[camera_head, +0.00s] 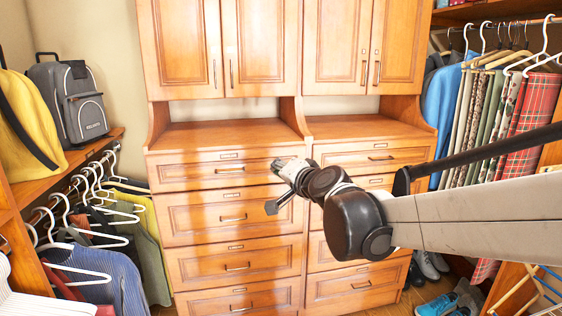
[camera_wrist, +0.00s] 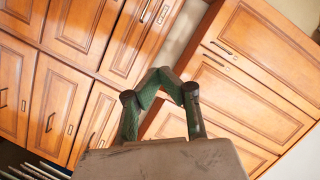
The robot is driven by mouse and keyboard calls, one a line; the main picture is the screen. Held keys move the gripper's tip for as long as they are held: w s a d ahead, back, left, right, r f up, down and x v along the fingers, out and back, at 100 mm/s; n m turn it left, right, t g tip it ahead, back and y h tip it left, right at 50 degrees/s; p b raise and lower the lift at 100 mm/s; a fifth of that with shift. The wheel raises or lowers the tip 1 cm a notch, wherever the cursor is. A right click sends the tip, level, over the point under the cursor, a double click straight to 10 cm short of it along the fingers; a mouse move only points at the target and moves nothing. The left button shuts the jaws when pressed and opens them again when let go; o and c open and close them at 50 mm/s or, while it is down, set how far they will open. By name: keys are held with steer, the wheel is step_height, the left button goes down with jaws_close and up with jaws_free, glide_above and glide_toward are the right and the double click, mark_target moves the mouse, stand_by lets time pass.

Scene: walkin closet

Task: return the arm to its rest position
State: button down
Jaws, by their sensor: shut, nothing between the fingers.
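My arm reaches in from the right side of the head view, in front of the wooden dresser. My gripper (camera_head: 277,166) is at its far end, in front of the upper drawers, left of the dresser's middle. In the wrist view, the dark green fingers of my gripper (camera_wrist: 162,76) meet at their tips. They are shut with nothing between them. The tilted wrist view shows wooden cabinet fronts (camera_wrist: 245,85) beyond the fingers. I cannot tell the exact gap between the fingers and the dresser.
The dresser (camera_head: 205,263) has drawers below and cupboard doors above its bare counter (camera_head: 225,137). Hanging clothes (camera_head: 505,115) are at right, behind my arm. At left are a grey backpack (camera_head: 77,105), a yellow bag (camera_head: 25,120) and clothes on hangers. Shoes (camera_head: 437,305) lie at lower right.

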steer(key=s+d+f+n+g+h+p, duration=0.1)
steer(key=s+d+f+n+g+h, duration=0.1)
steer(key=s+d, duration=0.5)
steer(key=s+d+f+n+g+h+p, duration=0.1)
steer(key=s+d+f, duration=0.4)
steer(key=s, duration=1)
steer(key=s+d+f+n+g+h+p, duration=0.1)
steer(key=s+d+f+g+h, duration=0.3)
steer(key=s+d, duration=0.4)
steer(key=s+n, duration=0.1)
steer(key=s, duration=0.2)
steer(key=shift+s+d+f+n, duration=0.15)
steer(key=shift+d+f+n, duration=0.1)
steer(key=shift+d+n, duration=0.05)
